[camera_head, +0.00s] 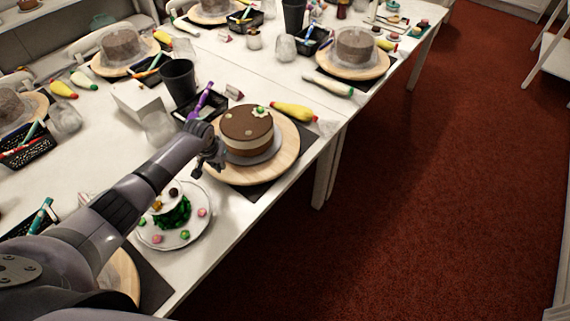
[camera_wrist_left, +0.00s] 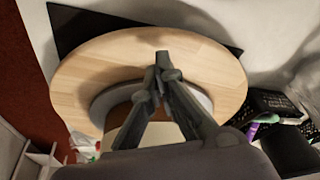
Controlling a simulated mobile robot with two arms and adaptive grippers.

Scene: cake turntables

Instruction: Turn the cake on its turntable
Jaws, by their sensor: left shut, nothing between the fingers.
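The cake (camera_head: 247,131) is round, with a chocolate top, a cream band and a small green-and-white decoration. It sits on a grey plate (camera_head: 262,157) on the round wooden turntable (camera_head: 287,150). My left gripper (camera_head: 219,163) is shut and empty at the left side of the cake, above the turntable's left part. In the left wrist view the shut fingers (camera_wrist_left: 162,70) point over the wooden turntable (camera_wrist_left: 205,62), in front of the grey plate (camera_wrist_left: 105,100). I cannot tell whether the fingertips touch the wood. The right gripper is not in view.
A white plate (camera_head: 193,235) with a small green-decorated cake stands in front, close to my left arm. A black cup (camera_head: 179,80), a black basket (camera_head: 207,108) and a yellow piping bag (camera_head: 293,112) stand around the turntable. The table's right edge is close, with red carpet (camera_head: 430,190) beyond.

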